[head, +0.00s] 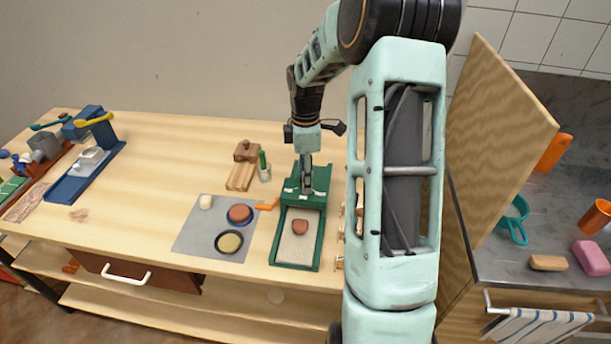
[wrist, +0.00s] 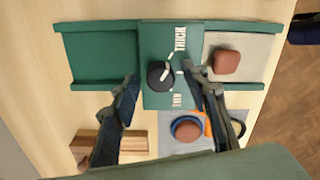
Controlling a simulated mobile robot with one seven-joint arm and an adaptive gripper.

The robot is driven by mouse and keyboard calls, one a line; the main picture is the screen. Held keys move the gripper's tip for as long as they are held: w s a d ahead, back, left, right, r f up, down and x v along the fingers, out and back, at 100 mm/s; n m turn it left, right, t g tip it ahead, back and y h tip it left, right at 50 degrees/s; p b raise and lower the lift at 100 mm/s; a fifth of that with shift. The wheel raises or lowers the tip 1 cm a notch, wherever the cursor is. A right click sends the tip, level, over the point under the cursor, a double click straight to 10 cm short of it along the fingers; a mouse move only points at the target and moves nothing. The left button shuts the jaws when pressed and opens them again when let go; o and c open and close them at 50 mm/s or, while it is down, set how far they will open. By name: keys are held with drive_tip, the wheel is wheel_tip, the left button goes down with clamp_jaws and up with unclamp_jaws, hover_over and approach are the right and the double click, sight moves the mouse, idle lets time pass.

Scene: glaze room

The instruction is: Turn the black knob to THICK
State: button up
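The black knob (wrist: 158,76) sits on the green housing (wrist: 160,28) of the green-framed machine, which also shows in the head view (head: 302,200). White THICK lettering (wrist: 181,39) and THIN lettering (wrist: 176,99) are printed near its right side in the wrist view. Small white marks show by the knob, but I cannot tell which one is its pointer. My gripper (wrist: 162,74) is open over the housing, with one finger on each side of the knob. A gap shows on the left; the right finger looks closer, contact unclear. In the head view my gripper (head: 306,184) hides the knob.
A reddish clay lump (head: 300,226) lies on the machine's pale bed. Wooden blocks (head: 241,176) and a green-topped jar (head: 264,170) stand behind.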

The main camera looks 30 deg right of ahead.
wheel_tip(320, 180, up, 12)
idle(0.6)
idle(0.4)
